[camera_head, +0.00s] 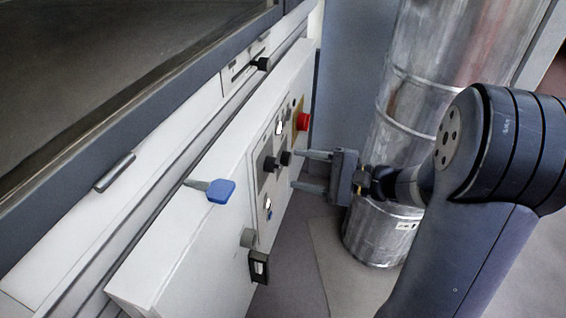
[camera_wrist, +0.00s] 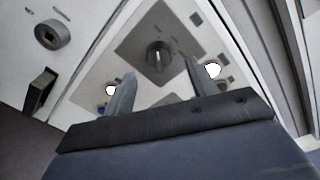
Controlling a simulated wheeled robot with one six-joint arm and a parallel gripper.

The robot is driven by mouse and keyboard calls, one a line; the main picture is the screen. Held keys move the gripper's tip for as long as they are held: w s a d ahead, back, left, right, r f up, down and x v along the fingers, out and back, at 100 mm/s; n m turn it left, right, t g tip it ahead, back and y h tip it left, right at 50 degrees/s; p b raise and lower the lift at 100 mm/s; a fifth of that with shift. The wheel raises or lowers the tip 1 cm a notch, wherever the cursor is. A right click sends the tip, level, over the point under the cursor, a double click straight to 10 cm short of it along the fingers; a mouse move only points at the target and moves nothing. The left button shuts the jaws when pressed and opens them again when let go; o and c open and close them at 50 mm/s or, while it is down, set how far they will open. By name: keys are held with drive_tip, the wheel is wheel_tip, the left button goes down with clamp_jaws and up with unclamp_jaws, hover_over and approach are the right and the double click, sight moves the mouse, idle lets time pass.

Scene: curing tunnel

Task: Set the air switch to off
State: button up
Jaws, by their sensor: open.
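A dark rotary switch (camera_wrist: 158,56) sits on a dark grey square plate (camera_wrist: 133,46) in the wrist view, with a pale line across its face. I take it as the air switch, but its labels are too small to read. In the head view a dark knob (camera_head: 269,163) shows on the white control panel. My gripper (camera_head: 296,169) is open and empty, its two fingers pointing at the panel face. In the wrist view the fingers (camera_wrist: 159,68) lie on either side of the switch, apparently short of it. Contact cannot be told.
A red button (camera_head: 303,121) sits farther along the panel, and a blue handle (camera_head: 220,191) sticks out nearer. A grey round knob (camera_head: 248,238) and a dark box (camera_head: 259,266) are low on the panel. A metal duct (camera_head: 385,228) stands behind my gripper.

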sight(280, 166)
drive_tip(key=shift+p+v, duration=0.5)
drive_tip(key=shift+v, duration=2.15)
drive_tip(key=b+x, duration=0.2)
drive_tip(key=x, duration=0.8)
drive_tip(key=shift+w+a+b, duration=0.15)
drive_tip(key=shift+a+b, duration=0.2)
